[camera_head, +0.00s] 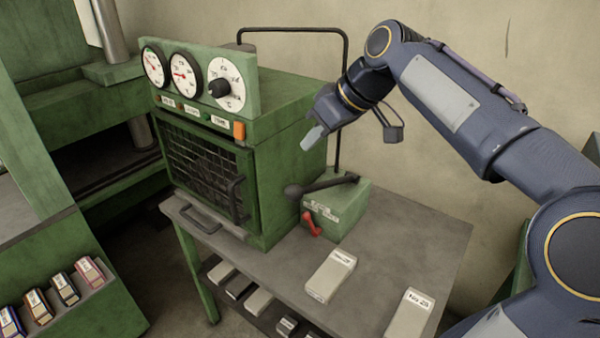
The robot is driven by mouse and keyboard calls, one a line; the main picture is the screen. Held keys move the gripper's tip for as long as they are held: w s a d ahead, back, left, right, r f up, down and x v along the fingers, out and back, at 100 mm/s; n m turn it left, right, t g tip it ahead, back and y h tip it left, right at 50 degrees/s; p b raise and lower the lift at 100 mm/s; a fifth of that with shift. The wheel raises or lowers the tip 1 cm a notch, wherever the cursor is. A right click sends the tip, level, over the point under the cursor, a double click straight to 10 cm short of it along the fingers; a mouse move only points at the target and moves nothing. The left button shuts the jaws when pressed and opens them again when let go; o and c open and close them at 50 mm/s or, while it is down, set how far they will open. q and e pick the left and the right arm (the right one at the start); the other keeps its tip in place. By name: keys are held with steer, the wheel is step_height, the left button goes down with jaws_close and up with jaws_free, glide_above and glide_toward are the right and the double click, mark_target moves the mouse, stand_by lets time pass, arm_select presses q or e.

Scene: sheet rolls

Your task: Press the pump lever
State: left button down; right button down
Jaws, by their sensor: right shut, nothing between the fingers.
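The pump is a small green box (342,212) on the grey table, right of the green oven. A dark lever (325,185) runs across its top, with a round knob (293,191) at its left end, by the oven's side. A small red handle (311,224) sits on the pump's front. My right gripper (314,136) is above the lever and apart from it, beside the oven's upper right side. Its fingers are shut and empty, pointing down and left. My left gripper is not in view.
The green oven (285,165) carries gauges and a knob on top and a mesh door in front. A tall black pipe (345,70) rises behind it. Pale labelled blocks (331,275) lie on the grey table (425,235). More labelled blocks sit at lower left.

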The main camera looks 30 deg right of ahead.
glide_above(300, 186)
steer(key=f, duration=0.4)
steer(key=shift+w+f, duration=0.4)
steer(key=shift+s+f, duration=0.15)
steer(key=shift+f, duration=0.45)
steer(key=shift+s+f, duration=0.15)
steer(key=shift+f, duration=0.4)
steer(key=shift+s+f, duration=0.15)
steer(key=shift+f, duration=0.45)
steer(key=s+a+f+h+b, duration=0.1)
steer(key=a+f+b, duration=0.1)
steer(key=f+b, duration=0.4)
steer(key=s+a+f+n+h+b, duration=0.1)
steer(key=a+f+b, duration=0.1)
steer(key=f+b, duration=0.4)
steer(key=shift+s+a+f+t, duration=0.2)
steer(key=shift+a+f+t, duration=0.15)
steer(key=shift+f, duration=0.85)
steer(key=shift+b, duration=0.3)
steer(key=s+r+p, duration=0.2)
steer(key=s+r, duration=0.1)
steer(key=r, duration=0.3)
steer(key=s+a+r+p, duration=0.1)
steer(key=s+r+p, duration=0.1)
steer(key=r, duration=0.5)
steer(key=shift+s+a+p, duration=0.25)
steer(key=shift+s+p, duration=0.05)
steer(key=shift+s, duration=0.1)
